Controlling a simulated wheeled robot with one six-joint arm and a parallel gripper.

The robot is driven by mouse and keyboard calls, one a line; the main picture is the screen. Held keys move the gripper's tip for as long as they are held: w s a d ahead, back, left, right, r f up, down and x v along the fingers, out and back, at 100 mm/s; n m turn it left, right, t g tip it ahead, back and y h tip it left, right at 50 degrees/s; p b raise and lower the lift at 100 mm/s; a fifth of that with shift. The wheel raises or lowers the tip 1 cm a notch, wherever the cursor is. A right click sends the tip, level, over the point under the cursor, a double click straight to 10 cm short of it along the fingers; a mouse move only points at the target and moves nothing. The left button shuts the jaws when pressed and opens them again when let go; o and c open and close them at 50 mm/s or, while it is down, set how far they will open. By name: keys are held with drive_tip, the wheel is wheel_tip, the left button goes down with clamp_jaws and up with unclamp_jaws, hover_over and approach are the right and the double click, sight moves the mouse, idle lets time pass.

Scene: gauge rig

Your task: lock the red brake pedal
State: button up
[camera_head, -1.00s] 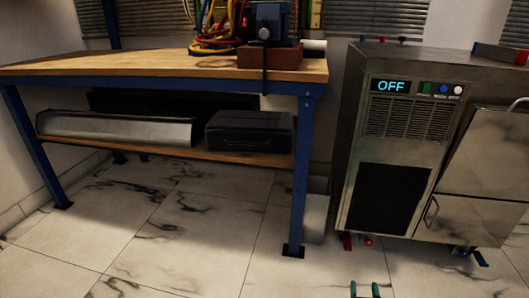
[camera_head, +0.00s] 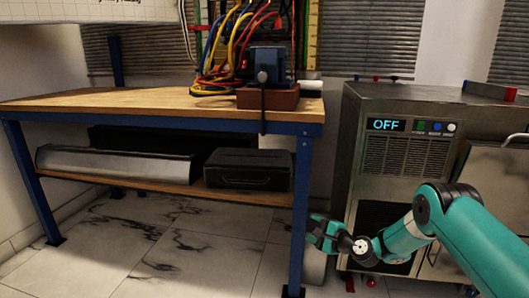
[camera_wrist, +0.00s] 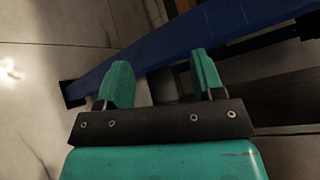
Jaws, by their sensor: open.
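Two small red parts show low at the foot of the metal machine in the head view: a flat one (camera_head: 348,282) on the left and a rounder one (camera_head: 371,282) on the right. I cannot tell which of them is the brake pedal. My gripper (camera_head: 318,234) is open and empty, beside the blue bench leg, above and to the left of the red parts. In the wrist view my gripper (camera_wrist: 162,80) shows its two green fingers apart, with the blue bench leg (camera_wrist: 180,40) beyond them. No red part shows there.
The metal machine (camera_head: 400,97) with an OFF display stands right of the workbench (camera_head: 120,101). The bench's blue right leg (camera_head: 299,210) is close to my gripper. A black case (camera_head: 247,168) lies on the lower shelf. The tiled floor under the bench is clear.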

drive_tip(key=s+a+r+n+g, duration=0.2)
drive_tip(key=s+a+r+n, duration=0.15)
drive_tip(key=r, duration=0.35)
drive_tip(key=s+a+r+n+g, duration=0.2)
drive_tip(key=a+r+n+g, duration=0.15)
drive_tip(key=r, duration=0.25)
drive_tip(key=s+a+r+n+g, duration=0.1)
drive_tip(key=s+r+n+g, duration=0.2)
drive_tip(key=s+r+n, duration=0.55)
drive_tip(key=s+d+r+n+g+h, duration=0.1)
drive_tip(key=s+d+r+n+h, duration=0.1)
drive_tip(key=s, duration=0.9)
drive_tip(key=s+d+r+n+g+h, duration=0.2)
drive_tip(key=s+n, duration=0.1)
drive_tip(key=s, duration=0.8)
drive_tip(key=s+d+r+n+g+h, duration=0.1)
drive_tip(key=s+d+r+n+h, duration=0.15)
drive_tip(key=s, duration=0.85)
wheel_tip(320, 180, up, 38)
drive_tip(key=p, duration=3.8)
drive_tip(key=shift+f+y+p, duration=0.25)
drive_tip(key=shift+y+p, duration=0.1)
drive_tip(key=shift+y, duration=0.1)
